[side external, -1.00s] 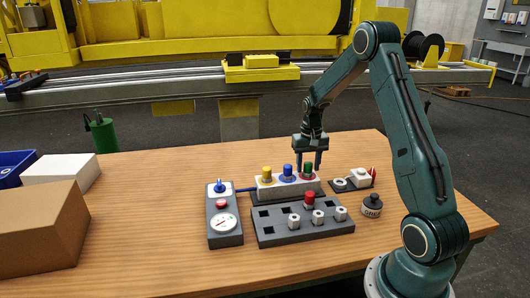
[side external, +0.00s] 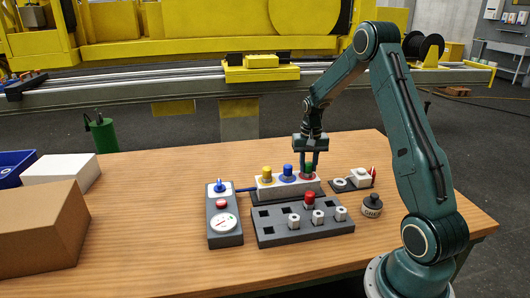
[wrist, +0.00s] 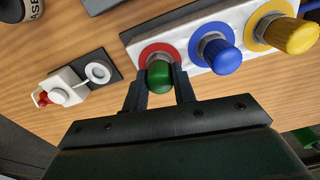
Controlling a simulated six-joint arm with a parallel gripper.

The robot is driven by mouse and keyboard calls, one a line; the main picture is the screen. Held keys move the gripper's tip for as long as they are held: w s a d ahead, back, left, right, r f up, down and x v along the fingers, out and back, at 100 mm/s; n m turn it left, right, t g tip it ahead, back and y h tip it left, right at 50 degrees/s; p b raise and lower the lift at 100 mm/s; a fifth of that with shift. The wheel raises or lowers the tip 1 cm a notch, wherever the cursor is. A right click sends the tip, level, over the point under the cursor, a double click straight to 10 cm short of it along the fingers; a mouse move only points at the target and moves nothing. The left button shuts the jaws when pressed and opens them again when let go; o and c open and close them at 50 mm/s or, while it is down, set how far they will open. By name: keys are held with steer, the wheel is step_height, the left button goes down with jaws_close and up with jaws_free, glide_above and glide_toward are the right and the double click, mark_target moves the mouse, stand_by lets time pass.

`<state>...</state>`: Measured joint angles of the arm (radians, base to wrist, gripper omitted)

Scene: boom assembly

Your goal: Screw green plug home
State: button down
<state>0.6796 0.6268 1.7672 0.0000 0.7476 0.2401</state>
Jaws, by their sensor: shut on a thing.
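The green plug (side external: 308,167) stands upright at the right end of the white block (side external: 272,189), in the position with a red ring. The wrist view shows the green plug (wrist: 159,76) between my fingertips, with the red ring (wrist: 150,52) around its base. My gripper (side external: 309,166) points down and is shut on the green plug; it also shows in the wrist view (wrist: 160,88). A blue plug (side external: 287,171) and a yellow plug (side external: 267,174) sit in the same block to the left. How deep the green plug sits is hard to tell.
A grey tray (side external: 268,238) in front holds a red plug (side external: 310,200) and several white nuts. A gauge box (side external: 223,217) stands left, joined by a blue hose. A small white fitting (side external: 361,177) and a dark grease pot (side external: 372,205) lie to the right.

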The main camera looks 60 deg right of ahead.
steer(key=shift+m, duration=0.4)
steer(key=c, duration=1.7)
jaws_free()
steer(key=shift+m, duration=0.3)
jaws_close()
steer(key=m, duration=0.5)
steer(key=o, duration=0.5)
jaws_free()
